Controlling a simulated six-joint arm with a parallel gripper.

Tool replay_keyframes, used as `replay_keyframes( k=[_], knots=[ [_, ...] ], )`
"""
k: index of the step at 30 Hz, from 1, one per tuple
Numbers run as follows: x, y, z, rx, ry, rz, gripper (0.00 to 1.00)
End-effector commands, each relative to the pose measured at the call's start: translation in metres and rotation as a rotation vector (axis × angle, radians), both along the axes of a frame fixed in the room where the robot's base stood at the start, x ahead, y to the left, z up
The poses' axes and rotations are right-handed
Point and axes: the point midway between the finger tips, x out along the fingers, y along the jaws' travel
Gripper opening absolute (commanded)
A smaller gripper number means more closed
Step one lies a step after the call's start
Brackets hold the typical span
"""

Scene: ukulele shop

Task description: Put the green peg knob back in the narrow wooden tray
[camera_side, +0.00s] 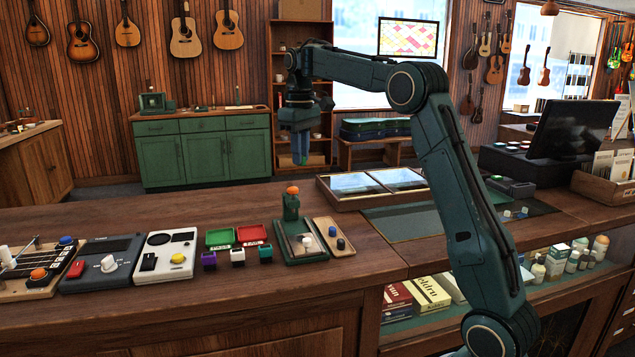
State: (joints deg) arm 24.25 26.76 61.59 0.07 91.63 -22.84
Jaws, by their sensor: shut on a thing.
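My gripper (300,158) is high above the counter, pointing down, above and slightly right of the green device with the orange top. It is shut on a small green piece (304,151), seemingly the green peg knob, mostly hidden by the fingers. The narrow wooden tray (322,222) lies on the counter below and to the right of my gripper.
The green device (291,207) with an orange top (292,190) stands just left of the tray. Green (219,238) and red (252,234) small trays and several little coloured blocks lie further left. A glass-topped wooden case (335,198) is behind the tray.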

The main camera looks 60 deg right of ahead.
Motion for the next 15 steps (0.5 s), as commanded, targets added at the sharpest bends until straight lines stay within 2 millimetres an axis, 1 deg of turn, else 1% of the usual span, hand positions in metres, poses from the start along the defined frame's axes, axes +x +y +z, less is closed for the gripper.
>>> replay_keyframes(
  k=[5, 8, 15],
  knots=[
    [0.004, -0.018, -0.002, 0.001, 0.001, -0.089, 0.00],
    [0.008, -0.033, -0.003, 0.000, 0.001, -0.169, 0.00],
    [0.012, -0.080, -0.008, 0.000, 0.000, -0.419, 0.00]
  ],
)
